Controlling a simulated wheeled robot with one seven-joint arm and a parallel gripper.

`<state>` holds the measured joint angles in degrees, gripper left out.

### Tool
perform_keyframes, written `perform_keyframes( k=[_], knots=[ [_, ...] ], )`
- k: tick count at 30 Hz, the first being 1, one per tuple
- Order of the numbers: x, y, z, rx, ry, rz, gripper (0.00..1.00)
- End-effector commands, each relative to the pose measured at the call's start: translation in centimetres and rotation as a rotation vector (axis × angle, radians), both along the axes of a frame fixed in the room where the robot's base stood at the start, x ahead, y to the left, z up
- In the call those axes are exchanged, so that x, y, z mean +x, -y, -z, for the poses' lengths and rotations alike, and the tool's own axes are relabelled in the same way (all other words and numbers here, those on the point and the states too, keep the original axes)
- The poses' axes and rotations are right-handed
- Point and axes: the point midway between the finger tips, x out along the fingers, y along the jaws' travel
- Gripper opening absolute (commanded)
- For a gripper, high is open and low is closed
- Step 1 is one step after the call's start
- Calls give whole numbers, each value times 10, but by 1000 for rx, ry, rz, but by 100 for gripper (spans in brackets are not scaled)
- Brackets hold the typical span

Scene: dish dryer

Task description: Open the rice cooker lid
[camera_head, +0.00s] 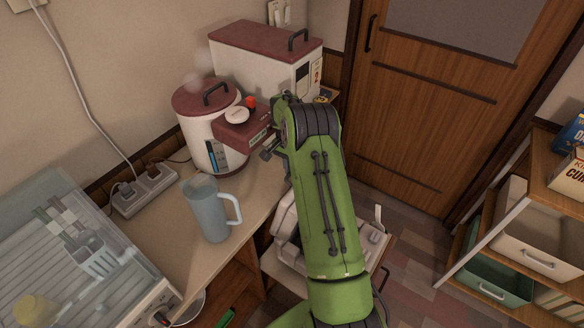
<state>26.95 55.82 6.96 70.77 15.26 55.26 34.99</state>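The rice cooker (199,138) is a white rounded pot with a maroon lid (198,97) and a black handle on top. It stands at the back of the counter, left of centre. The lid looks shut, with faint pale puffs above it. A maroon block (238,133) with a white disc and a red knob juts from its right front. My gripper (267,153) is at the end of my green arm, just right of and below this block. It is small and partly hidden by my wrist. I cannot tell whether it touches the block or is open.
A grey-blue pitcher (207,212) stands on the counter in front of the cooker. A white bin with a maroon lid (264,39) stands behind. A power strip (143,191) and a clear-covered dish dryer (66,250) are at left; shelves (509,195) are at right.

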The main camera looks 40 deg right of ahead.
Motion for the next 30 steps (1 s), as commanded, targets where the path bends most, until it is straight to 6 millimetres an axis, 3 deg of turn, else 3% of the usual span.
perform_keyframes(
  k=[1,12,13,18,26,30],
  knots=[
    [-4,-3,8,11,-20,-3,0],
    [-5,-3,8,11,-21,-2,0],
    [-5,-3,8,11,-21,-1,15],
    [-4,-2,6,8,-17,0,38],
    [-3,-1,3,4,-11,2,38],
    [-2,0,-16,2,-8,1,38]
  ],
)
